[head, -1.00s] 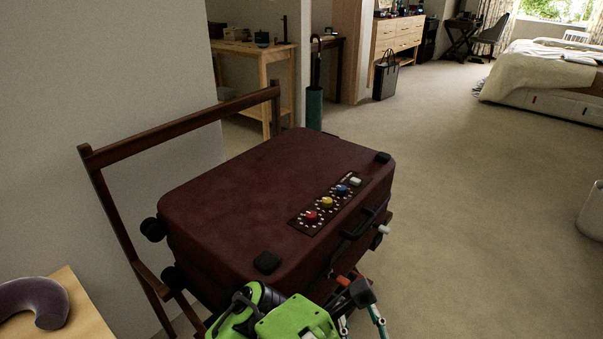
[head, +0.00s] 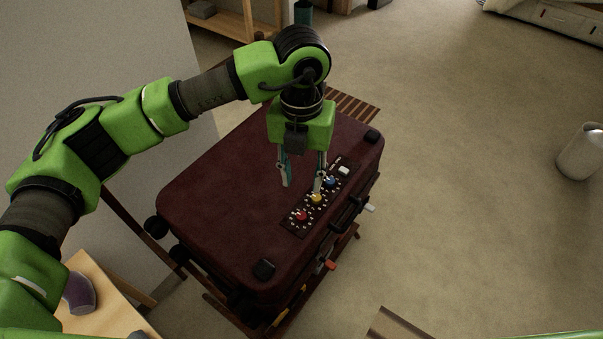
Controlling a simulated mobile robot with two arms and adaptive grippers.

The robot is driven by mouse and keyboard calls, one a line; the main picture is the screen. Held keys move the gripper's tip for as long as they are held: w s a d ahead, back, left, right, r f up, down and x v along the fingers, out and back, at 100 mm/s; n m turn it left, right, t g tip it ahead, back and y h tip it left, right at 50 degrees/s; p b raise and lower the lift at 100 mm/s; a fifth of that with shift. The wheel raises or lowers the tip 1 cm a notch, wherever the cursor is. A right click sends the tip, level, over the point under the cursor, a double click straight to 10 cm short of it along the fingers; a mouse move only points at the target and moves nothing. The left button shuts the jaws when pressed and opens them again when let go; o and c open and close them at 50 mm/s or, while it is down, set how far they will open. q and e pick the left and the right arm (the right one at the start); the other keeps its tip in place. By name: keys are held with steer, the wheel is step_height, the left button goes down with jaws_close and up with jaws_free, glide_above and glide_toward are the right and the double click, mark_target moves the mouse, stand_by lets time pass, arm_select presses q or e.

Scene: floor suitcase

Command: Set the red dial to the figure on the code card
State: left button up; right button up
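The red dial (head: 301,216) is the front-left knob on a dark dial strip (head: 292,229) set in the top of the maroon suitcase (head: 215,200). A yellow dial (head: 317,198), a blue dial (head: 331,181) and a white knob or button (head: 344,170) follow it along the strip. My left gripper (head: 301,186) points down over the suitcase with its fingers apart and nothing between them. It is just behind the red dial, with one finger close to the yellow dial. The dial's figures are too small to read. I cannot make out a code card. My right gripper is not in view.
The suitcase lies on a dark wooden rack (head: 222,305). Its black handle (head: 345,214) and a pale lever (head: 369,208) are on the right side. A small wooden table (head: 115,300) with a purple object (head: 79,293) stands at lower left. Open carpet lies to the right, with a white bin (head: 581,152).

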arm_select(q)
steer(key=w, duration=0.1)
steer(key=p, duration=0.2)
glide_toward(302, 215)
step_height(302, 215, down, 7)
steer(key=shift+s+a, duration=0.1)
steer(key=shift+s, duration=0.1)
steer(key=shift+w+f, duration=0.1)
steer(key=shift+f, duration=0.5)
jaws_close()
